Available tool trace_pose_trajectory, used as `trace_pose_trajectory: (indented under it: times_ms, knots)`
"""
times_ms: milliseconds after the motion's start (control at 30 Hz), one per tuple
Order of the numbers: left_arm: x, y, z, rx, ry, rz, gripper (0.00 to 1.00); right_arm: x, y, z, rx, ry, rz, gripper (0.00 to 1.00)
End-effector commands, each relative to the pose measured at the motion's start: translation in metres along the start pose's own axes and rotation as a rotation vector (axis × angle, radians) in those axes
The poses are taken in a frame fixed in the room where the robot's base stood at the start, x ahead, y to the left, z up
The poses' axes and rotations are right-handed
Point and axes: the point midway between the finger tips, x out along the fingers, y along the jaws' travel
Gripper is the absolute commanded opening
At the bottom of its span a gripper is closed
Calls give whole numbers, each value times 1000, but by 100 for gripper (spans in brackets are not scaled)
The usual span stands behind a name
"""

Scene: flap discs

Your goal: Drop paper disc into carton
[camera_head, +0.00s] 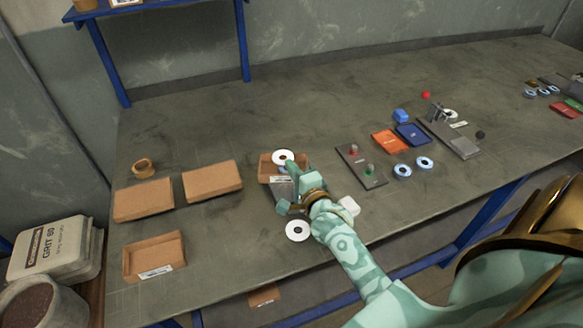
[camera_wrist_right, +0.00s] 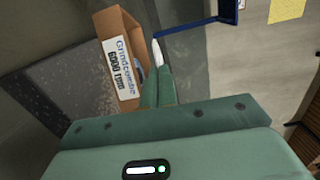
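A white paper disc (camera_head: 283,156) with a centre hole is at the fingertips of my right gripper (camera_head: 288,168). In the right wrist view the paper disc (camera_wrist_right: 157,52) shows nearly edge-on at the tips of the closed fingers (camera_wrist_right: 158,72). An open brown carton (camera_head: 265,170) with a white label lies under and beside the gripper. The carton (camera_wrist_right: 119,26) also shows in the wrist view, just left of the fingers. The disc appears above the carton's opening. Much of the carton's inside is hidden by the gripper. My left gripper is out of view.
Another white disc (camera_head: 297,230) lies on the table near my right wrist. A second open carton (camera_head: 140,262), closed cardboard boxes (camera_head: 212,181) and a tape roll (camera_head: 145,168) are left. A grey fixture plate (camera_head: 362,168) and blue-white discs (camera_head: 402,171) are right. The table's back is clear.

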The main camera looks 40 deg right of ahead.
Motion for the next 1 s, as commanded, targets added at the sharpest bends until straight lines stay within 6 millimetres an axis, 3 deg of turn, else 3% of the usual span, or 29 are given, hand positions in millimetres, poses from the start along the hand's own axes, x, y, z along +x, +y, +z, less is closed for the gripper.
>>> trace_pose_trajectory:
  times_ms: [433,533,1000]
  knots:
    - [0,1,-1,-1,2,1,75,0,2,0,0,0,-1,0]
    - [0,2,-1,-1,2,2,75,0,2,0,0,0,-1,25]
    - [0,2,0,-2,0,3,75,-1,5,0,-1,0,8,25]
